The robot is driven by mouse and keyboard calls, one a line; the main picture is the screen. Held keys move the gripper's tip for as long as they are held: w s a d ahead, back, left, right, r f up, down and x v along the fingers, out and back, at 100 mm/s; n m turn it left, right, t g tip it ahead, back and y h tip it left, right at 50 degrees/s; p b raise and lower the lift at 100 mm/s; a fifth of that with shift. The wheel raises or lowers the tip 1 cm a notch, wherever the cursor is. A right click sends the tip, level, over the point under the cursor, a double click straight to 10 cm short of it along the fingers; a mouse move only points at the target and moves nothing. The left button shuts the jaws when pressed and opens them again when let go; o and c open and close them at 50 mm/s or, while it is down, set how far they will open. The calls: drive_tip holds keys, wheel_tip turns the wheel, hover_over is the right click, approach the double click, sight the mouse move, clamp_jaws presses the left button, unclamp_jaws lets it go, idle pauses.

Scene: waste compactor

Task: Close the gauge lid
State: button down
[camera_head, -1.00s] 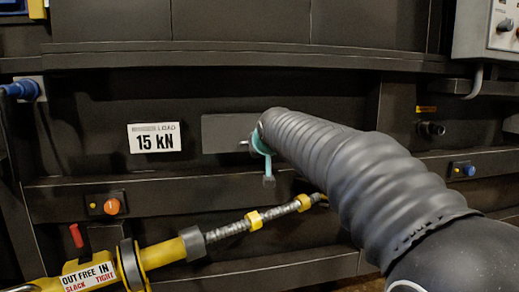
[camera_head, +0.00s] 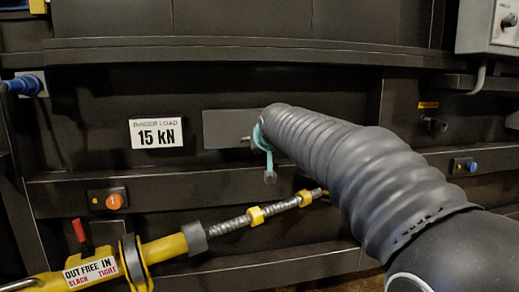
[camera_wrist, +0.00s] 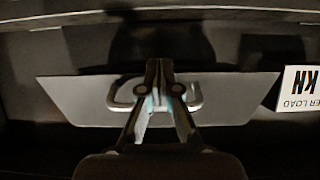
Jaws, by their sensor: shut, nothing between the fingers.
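The gauge lid looks to be the flat grey rectangular plate (camera_head: 223,130) on the dark machine front, right of the "BINDER LOAD 15 kN" label (camera_head: 157,133). In the wrist view the plate (camera_wrist: 75,98) appears upside down with a pale U-shaped handle (camera_wrist: 115,101) at its middle. My gripper (camera_wrist: 158,70) is shut and empty, its fingers overlapping the middle of the handle and plate. I cannot tell whether they touch. In the head view my arm hides the plate's right end and most of the gripper.
A yellow ratchet binder (camera_head: 150,255) with a threaded rod runs below the plate. An orange button (camera_head: 114,201), a red lever (camera_head: 79,231) and a blue knob (camera_head: 471,167) sit around it. A grey control box (camera_head: 490,28) is at upper right. Ledges cross above and below the plate.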

idle(0.4)
drive_tip(key=s+d+r, duration=0.2)
drive_tip(key=s+d, duration=0.1)
drive_tip(key=s, duration=1)
wheel_tip(320, 180, up, 12)
drive_tip(key=w+g+p, duration=0.1)
drive_tip(key=w+p, duration=0.1)
drive_tip(key=p, duration=0.4)
drive_tip(key=w+a+f+g, duration=0.1)
drive_tip(key=w+a+f, duration=0.1)
drive_tip(key=w+f, duration=0.7)
drive_tip(key=shift+w+f+h, duration=0.2)
drive_tip(key=shift+w+h, duration=0.05)
drive_tip(key=shift+h, duration=0.05)
drive_tip(key=shift+a+f+b, duration=0.1)
drive_tip(key=shift+b, duration=0.35)
